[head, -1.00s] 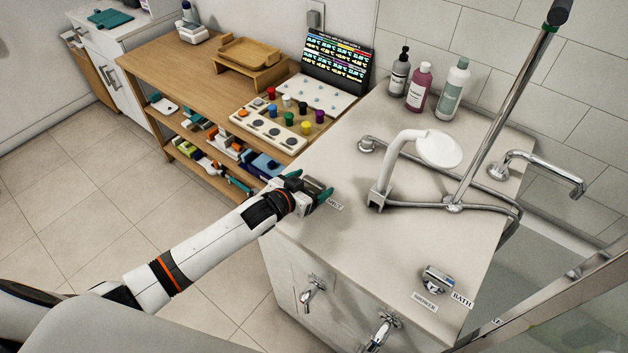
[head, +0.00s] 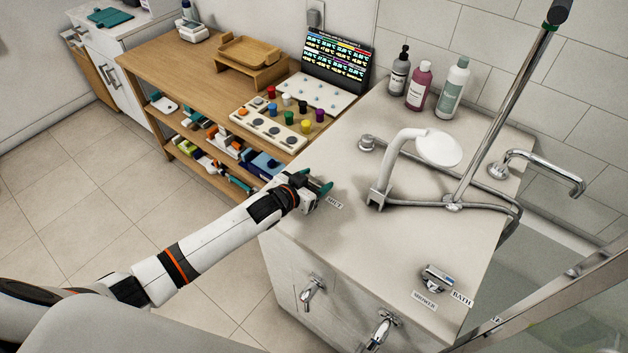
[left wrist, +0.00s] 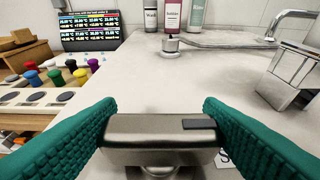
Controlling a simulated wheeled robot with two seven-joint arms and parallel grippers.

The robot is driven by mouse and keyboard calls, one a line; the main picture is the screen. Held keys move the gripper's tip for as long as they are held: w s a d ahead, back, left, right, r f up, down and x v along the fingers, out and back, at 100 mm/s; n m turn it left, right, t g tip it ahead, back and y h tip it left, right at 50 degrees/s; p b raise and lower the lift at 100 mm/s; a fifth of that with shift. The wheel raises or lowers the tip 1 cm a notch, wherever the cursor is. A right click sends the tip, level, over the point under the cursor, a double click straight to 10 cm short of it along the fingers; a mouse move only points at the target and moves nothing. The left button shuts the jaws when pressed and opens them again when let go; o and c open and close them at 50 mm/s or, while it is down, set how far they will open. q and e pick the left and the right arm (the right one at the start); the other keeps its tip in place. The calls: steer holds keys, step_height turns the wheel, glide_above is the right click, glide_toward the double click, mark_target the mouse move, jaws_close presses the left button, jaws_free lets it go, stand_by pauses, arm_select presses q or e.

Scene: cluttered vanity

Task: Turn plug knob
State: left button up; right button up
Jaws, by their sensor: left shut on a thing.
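The plug knob (left wrist: 155,130) is a brushed-metal bar with a dark mark near its right end, on a short round stem at the counter's left edge. My left gripper (head: 314,186) is over it; in the left wrist view the teal fingers (left wrist: 160,128) press on both ends of the bar, shut on it. In the head view the gripper mostly hides the knob. A small label (head: 335,202), which seems to read SHUT, lies on the counter just right of the gripper. My right gripper is not in view.
A shower head (head: 438,149) with its hose lies on the counter (head: 350,245), and a chrome spout (head: 545,172) is behind. A BATH/SHOWER lever (head: 437,281) sits at front right. Bottles (head: 418,85) stand at the back. A wooden bench with coloured pegs (head: 288,117) is left.

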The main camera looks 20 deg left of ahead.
arm_select(q)
steer(key=shift+w+a+m+g+h+b, duration=0.15)
steer(key=shift+m+g+h+b, duration=0.6)
steer(key=shift+m+h, duration=0.6)
steer(key=shift+r+m+g+h+b, duration=0.1)
steer(key=shift+m+g+h+b, duration=0.55)
steer(key=shift+m+h, duration=0.35)
steer(key=shift+m+g+h+b, duration=0.45)
steer(key=shift+m+g+h, duration=0.5)
steer(key=shift+m+g, duration=0.5)
steer(key=shift+f+m+g+h+b, duration=0.2)
steer(key=shift+m+g+h+b, duration=0.35)
steer(key=shift+m+g, duration=0.4)
steer(key=m+g+b, duration=0.3)
steer(key=g+b, duration=0.1)
steer(key=b, duration=0.2)
steer(key=m+g+b, duration=0.4)
steer(key=b, duration=0.3)
steer(key=shift+f+m+g+h, duration=0.15)
steer(key=shift+m+g+h, duration=0.1)
steer(key=shift+g, duration=0.15)
steer(key=shift+r+m+g+b, duration=0.25)
steer(key=shift+m+g+b, duration=0.25)
steer(key=shift+b, duration=0.4)
